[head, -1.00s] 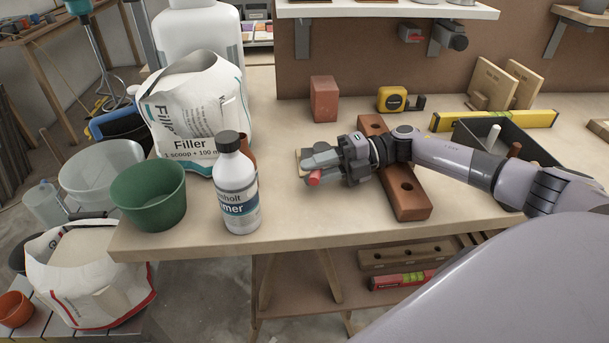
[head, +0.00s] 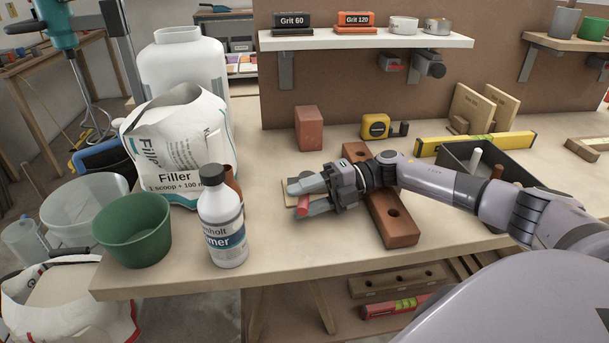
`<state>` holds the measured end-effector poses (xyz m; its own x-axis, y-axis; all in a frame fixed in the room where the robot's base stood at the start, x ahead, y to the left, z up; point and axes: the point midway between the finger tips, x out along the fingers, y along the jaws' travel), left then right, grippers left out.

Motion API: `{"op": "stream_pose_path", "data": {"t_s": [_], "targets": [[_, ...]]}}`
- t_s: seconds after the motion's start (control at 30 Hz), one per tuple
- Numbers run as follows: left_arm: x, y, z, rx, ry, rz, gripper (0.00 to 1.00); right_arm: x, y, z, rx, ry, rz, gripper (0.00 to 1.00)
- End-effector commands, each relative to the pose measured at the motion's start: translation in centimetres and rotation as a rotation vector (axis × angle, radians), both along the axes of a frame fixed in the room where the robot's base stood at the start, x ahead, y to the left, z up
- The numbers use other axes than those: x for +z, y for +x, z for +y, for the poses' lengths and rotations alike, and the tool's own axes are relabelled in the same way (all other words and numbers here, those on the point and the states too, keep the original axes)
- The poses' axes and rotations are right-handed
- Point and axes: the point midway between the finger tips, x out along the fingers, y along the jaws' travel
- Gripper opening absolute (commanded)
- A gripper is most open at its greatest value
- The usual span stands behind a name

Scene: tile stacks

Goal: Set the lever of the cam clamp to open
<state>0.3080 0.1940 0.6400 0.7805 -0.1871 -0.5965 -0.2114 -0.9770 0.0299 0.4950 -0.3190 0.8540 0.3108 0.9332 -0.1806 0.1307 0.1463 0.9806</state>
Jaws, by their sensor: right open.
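My right gripper (head: 300,197) reaches in from the right, low over the bench, with its jaws apart and pointing left. A small red part (head: 304,204), which looks like the lever of the cam clamp, shows between the fingers. A bit of pale wood (head: 290,200) shows beside the fingertips. The gripper hides most of whatever the red part belongs to, so the lever's position cannot be told, nor whether the fingers touch it. My left gripper is not in view.
A primer bottle (head: 222,230), a green bucket (head: 135,232) and a filler bag (head: 170,150) stand left of the gripper. A brown bar with holes (head: 398,228) lies under my right wrist. A red block (head: 309,129) and a yellow tape measure (head: 375,126) sit behind.

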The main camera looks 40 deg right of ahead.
Motion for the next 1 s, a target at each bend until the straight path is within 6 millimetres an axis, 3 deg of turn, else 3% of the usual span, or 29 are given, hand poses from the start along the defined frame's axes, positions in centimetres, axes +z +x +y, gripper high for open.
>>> {"op": "stream_pose_path", "data": {"t_s": [0.23, 0.27, 0.33, 0.6, 0.8, 0.83, 0.87, 1.0], "targets": [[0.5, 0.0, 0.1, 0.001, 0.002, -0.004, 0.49, 4.5, 0.1, -0.1, 0.000, 0.000, -0.012, 0.48], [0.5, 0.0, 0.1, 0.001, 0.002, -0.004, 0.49, 5.4, 0.1, -0.1, 0.001, 0.002, -0.013, 0.53], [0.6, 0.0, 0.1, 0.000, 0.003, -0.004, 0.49, 7.4, 0.1, -0.1, 0.001, 0.004, -0.017, 0.76], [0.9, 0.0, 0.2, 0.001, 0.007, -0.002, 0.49, 14.3, 0.0, -0.1, 0.003, 0.004, -0.014, 0.76], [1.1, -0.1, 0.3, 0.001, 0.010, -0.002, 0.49, 18.3, -0.1, 0.0, 0.004, 0.005, -0.013, 0.76], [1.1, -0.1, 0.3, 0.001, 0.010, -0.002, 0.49, 18.8, -0.1, 0.1, 0.004, 0.006, -0.012, 0.74], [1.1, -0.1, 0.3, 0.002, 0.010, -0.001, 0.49, 19.2, -0.1, 0.1, 0.004, 0.006, -0.012, 0.51], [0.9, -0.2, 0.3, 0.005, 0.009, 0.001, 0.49, 19.9, -0.1, 0.1, 0.003, 0.002, -0.004, 0.48]]}}
